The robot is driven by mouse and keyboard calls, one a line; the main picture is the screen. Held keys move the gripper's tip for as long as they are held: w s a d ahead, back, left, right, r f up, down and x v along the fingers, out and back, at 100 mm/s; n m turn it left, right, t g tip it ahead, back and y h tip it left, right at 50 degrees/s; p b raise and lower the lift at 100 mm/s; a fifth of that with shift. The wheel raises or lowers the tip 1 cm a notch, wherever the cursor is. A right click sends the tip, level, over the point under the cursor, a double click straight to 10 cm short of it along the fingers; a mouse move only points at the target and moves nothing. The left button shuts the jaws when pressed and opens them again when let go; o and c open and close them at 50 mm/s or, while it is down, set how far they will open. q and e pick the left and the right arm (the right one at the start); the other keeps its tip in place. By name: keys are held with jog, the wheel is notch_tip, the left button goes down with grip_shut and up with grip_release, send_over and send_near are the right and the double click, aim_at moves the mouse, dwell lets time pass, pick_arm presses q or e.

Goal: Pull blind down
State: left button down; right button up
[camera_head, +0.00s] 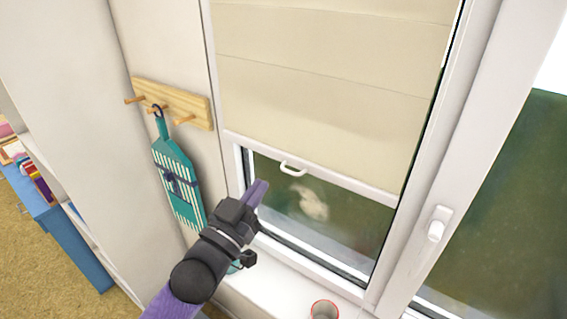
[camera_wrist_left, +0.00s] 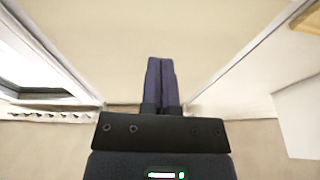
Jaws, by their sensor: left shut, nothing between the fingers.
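The cream blind (camera_head: 320,90) hangs over the upper part of the window, with its white bottom bar (camera_head: 320,172) lying slanted across the picture. A small white loop handle (camera_head: 292,169) sits at the bar, and dark glass shows below it. My left gripper (camera_head: 258,190) is below and to the left of the handle, apart from it in the picture. Its purple fingers are shut together and empty, as the left wrist view (camera_wrist_left: 161,80) also shows. The blind's handle cannot be made out in the wrist view. My right gripper is not in view.
A wooden peg rack (camera_head: 172,103) on the wall left of the window holds a teal striped hanging item (camera_head: 178,180). A red-rimmed cup (camera_head: 324,310) stands on the white sill (camera_head: 265,285). A white window handle (camera_head: 437,225) sticks out at right. A blue shelf unit (camera_head: 75,245) stands at far left.

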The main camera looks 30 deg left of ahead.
pick_arm(q)
jog(key=w+f+p, duration=0.1)
jog(key=w+f, duration=0.1)
jog(key=w, duration=0.6)
jog(key=shift+d, duration=0.35)
notch_tip(320, 180, down, 28)
jog(key=b, duration=2.3)
jog(key=shift+f, duration=0.2)
jog(key=shift+r, duration=0.1)
